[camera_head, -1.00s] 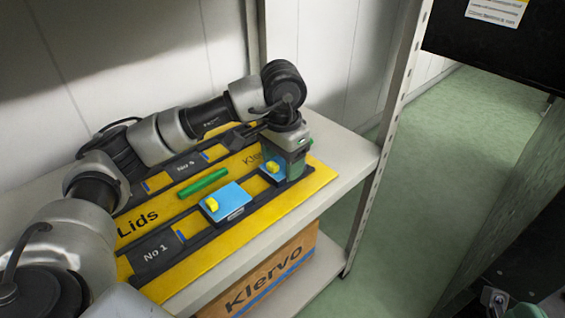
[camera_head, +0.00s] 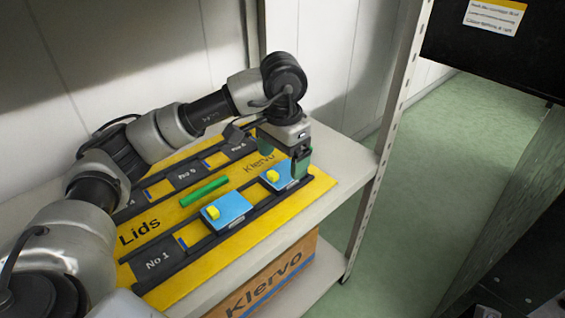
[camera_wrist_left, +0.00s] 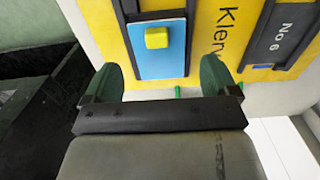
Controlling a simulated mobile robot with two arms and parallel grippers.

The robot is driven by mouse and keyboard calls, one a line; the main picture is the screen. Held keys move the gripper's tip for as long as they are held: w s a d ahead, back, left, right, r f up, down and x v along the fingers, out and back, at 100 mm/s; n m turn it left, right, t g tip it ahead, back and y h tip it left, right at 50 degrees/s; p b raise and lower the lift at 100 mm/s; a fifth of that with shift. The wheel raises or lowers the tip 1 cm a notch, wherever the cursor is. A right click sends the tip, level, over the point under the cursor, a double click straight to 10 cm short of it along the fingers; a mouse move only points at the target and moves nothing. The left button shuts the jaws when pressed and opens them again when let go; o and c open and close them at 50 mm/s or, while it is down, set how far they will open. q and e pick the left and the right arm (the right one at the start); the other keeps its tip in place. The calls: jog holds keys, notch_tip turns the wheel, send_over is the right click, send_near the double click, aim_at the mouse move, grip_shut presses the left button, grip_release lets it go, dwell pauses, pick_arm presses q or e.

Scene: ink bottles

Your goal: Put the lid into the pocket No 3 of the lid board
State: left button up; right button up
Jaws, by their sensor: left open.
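A blue lid (camera_head: 289,180) with a yellow knob lies in the right-end pocket of the near row on the yellow lid board (camera_head: 150,228). In the left wrist view this lid (camera_wrist_left: 158,66) looks flat within the pocket's dark rails. The pocket's number is hidden under it. A second blue lid (camera_head: 226,212) with a yellow knob lies in the middle pocket of that row. My left gripper (camera_head: 284,156) is open and empty, with its green fingers apart beside the right-end lid and clear of its knob. My right gripper is not in view.
Pocket No 1 (camera_head: 157,262) holds no lid. The far row has pockets, one labelled No 6 (camera_wrist_left: 283,38). A green bar (camera_head: 204,190) lies across the board's middle. A shelf post (camera_head: 388,130) stands at right. A Klervo box (camera_head: 262,287) is below.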

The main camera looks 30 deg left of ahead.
aim_at(283, 172)
pick_arm(q)
notch_tip(283, 172, up, 9)
jog(key=p, duration=0.2)
jog(key=shift+p, duration=0.3)
jog(key=shift+d+f, duration=0.1)
jog(key=shift+f, duration=0.05)
